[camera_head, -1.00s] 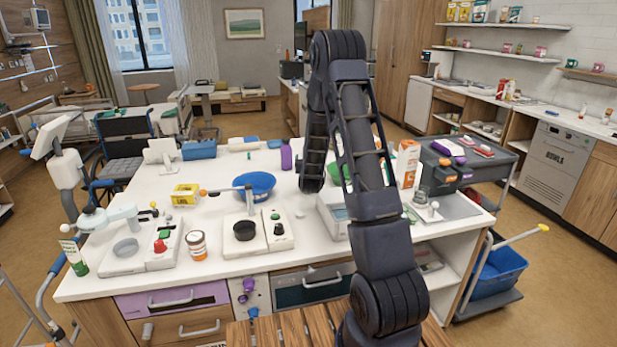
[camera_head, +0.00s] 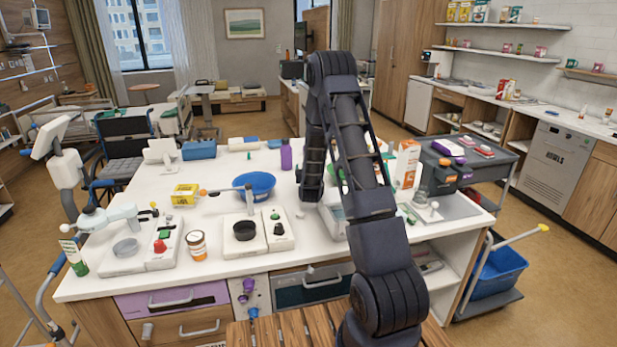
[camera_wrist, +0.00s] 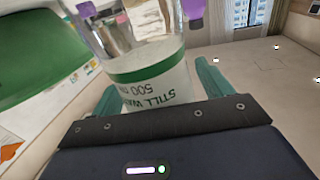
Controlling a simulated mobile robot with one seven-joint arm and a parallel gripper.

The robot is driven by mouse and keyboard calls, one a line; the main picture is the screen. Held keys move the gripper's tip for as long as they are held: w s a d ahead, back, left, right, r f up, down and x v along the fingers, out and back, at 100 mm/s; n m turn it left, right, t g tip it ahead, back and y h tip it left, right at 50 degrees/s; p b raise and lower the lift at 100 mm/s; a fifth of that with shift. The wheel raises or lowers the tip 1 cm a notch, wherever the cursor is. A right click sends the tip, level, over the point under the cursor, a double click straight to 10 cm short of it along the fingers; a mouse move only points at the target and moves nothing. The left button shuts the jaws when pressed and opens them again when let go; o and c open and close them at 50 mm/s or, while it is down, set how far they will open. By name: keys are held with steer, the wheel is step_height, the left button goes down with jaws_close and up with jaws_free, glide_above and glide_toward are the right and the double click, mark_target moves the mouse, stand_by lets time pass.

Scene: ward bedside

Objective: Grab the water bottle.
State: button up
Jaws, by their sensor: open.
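The water bottle (camera_wrist: 150,82) is clear, with a white and green label reading "STILL WATER" upside down in the wrist view. It stands between the two green fingers of my gripper (camera_wrist: 160,88), near the palm. My gripper is open, with one finger on each side of the bottle. I cannot tell whether either finger touches it. The far end of the bottle is cut off by the top of the wrist view. In the head view my arm hides the gripper, and I cannot make out the water bottle there.
A large green object (camera_wrist: 40,50) is close on the left in the wrist view. On the white table (camera_head: 215,222) are a blue bowl (camera_head: 257,184), a purple bottle (camera_head: 286,156), a yellow box (camera_head: 185,194) and an orange-white carton (camera_head: 407,165). The table's front left holds tabletop devices.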

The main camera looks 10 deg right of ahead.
steer(key=c, duration=1.2)
steer(key=shift+r, duration=0.25)
